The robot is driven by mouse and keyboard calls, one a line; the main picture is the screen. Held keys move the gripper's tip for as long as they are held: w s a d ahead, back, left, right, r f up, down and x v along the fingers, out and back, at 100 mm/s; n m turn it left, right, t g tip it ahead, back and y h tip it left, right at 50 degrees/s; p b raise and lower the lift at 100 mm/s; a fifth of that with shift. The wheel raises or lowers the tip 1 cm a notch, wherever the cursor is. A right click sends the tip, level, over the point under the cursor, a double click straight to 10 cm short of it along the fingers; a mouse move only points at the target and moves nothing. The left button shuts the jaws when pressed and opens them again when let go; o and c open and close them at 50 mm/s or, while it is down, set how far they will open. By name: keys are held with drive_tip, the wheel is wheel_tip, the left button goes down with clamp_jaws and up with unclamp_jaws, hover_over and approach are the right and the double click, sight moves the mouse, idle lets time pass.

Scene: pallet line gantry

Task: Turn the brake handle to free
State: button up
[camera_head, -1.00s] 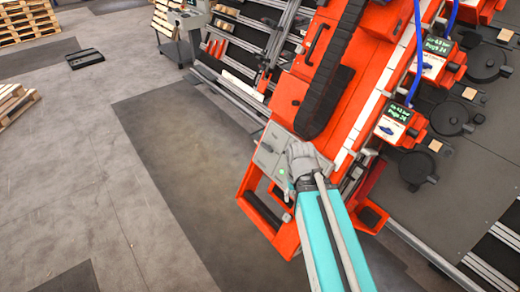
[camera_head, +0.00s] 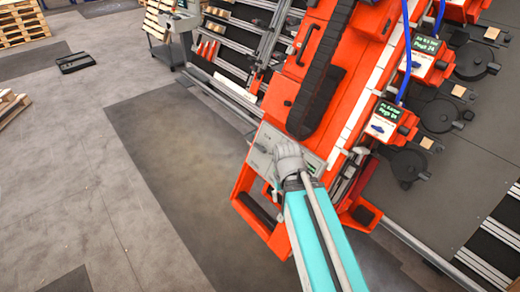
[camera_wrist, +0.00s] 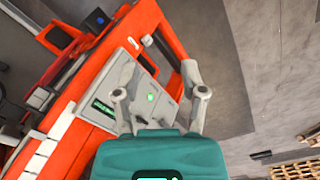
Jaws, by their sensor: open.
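My gripper (camera_head: 290,158) is over the grey control panel (camera_head: 259,160) at the near end of the orange machine. In the wrist view my gripper (camera_wrist: 155,68) is open, its two grey fingers spread wide with nothing seen held between them. The panel (camera_wrist: 131,77) lies below and between the fingers, with a lit green button (camera_wrist: 150,97) and a dark green display (camera_wrist: 103,108). I cannot pick out the brake handle with certainty. A small light lever (camera_wrist: 147,41) shows at the panel's far edge in the wrist view. Contact with the fingers cannot be told.
The orange machine frame (camera_head: 240,187) surrounds the panel, with a black cable chain (camera_head: 322,85) along it. Clamp units with blue hoses (camera_head: 394,122) stand to the right. Open grey floor (camera_head: 80,190) lies to the left, with pallets (camera_head: 15,22) at the far left.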

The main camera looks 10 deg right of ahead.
drive_tip(key=shift+o, duration=0.4)
